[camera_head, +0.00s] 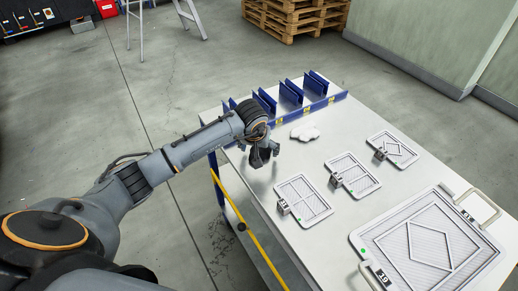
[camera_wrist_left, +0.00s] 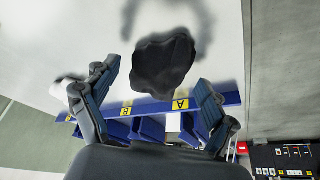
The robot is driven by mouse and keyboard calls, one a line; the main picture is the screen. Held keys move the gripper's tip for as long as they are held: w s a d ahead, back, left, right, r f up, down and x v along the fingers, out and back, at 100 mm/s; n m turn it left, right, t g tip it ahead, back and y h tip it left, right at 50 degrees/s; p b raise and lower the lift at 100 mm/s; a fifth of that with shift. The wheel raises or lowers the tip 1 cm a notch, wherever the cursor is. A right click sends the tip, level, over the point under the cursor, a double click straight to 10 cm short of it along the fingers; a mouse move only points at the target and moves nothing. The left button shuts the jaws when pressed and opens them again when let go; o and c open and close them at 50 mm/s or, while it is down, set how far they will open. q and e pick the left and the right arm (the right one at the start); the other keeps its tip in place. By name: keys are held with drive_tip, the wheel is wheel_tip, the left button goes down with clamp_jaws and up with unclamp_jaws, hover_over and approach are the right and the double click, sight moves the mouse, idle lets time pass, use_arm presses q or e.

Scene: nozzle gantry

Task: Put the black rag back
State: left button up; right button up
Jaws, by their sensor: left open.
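The black rag (camera_wrist_left: 163,65) is a dark crumpled lump in the left wrist view, near the white table surface and between the open fingers. In the head view it is hard to tell apart from the dark gripper. I cannot tell whether the rag touches the table. The blue rack (camera_head: 300,107) with upright dividers and yellow labels runs along the table's far-left edge. My right gripper is out of view.
A white rag (camera_head: 305,133) lies on the table (camera_head: 330,235) right of my gripper. Several framed filter panels (camera_head: 353,175) lie further right, with a large handled panel (camera_head: 430,245) at the near right. A yellow strip (camera_head: 250,235) edges the table. Wooden pallets (camera_head: 295,18) stand behind.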

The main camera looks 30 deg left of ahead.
use_arm(q)
drive_tip(key=shift+r, duration=0.1)
drive_tip(key=shift+r, duration=0.25)
drive_tip(key=v, duration=1.1)
drive_tip(key=shift+s+r+b, duration=0.2)
drive_tip(key=shift+r+b, duration=0.1)
drive_tip(key=shift+b, duration=0.15)
